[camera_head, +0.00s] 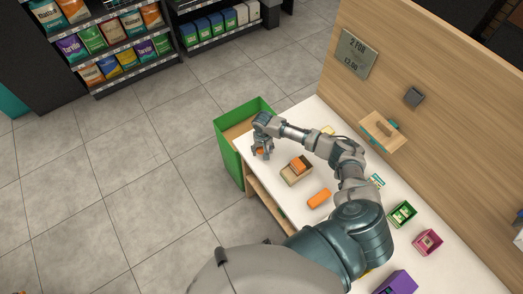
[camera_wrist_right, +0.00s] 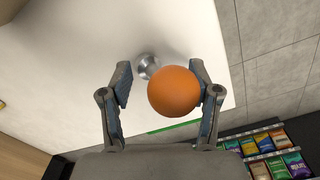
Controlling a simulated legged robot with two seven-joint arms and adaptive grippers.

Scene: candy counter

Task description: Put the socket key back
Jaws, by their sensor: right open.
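In the right wrist view an orange ball (camera_wrist_right: 175,91) sits between the two spread fingers of my right gripper (camera_wrist_right: 165,92), close to the right finger. A shiny metal round part (camera_wrist_right: 147,66) shows just behind the ball; the two look like the socket key's knob and metal end, but I cannot tell for certain that they are joined. In the head view my right gripper (camera_head: 262,152) is open, pointing down over the far left corner of the white counter (camera_head: 345,225). The orange ball is mostly hidden there. My left gripper is not in view.
A wooden box (camera_head: 290,177) with an orange piece and an orange block (camera_head: 319,198) lie nearby. A green bin (camera_head: 228,150) stands off the counter's end. Green (camera_head: 402,221) and pink (camera_head: 428,249) trays are nearer. A wooden holder (camera_head: 372,132) is on the back panel.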

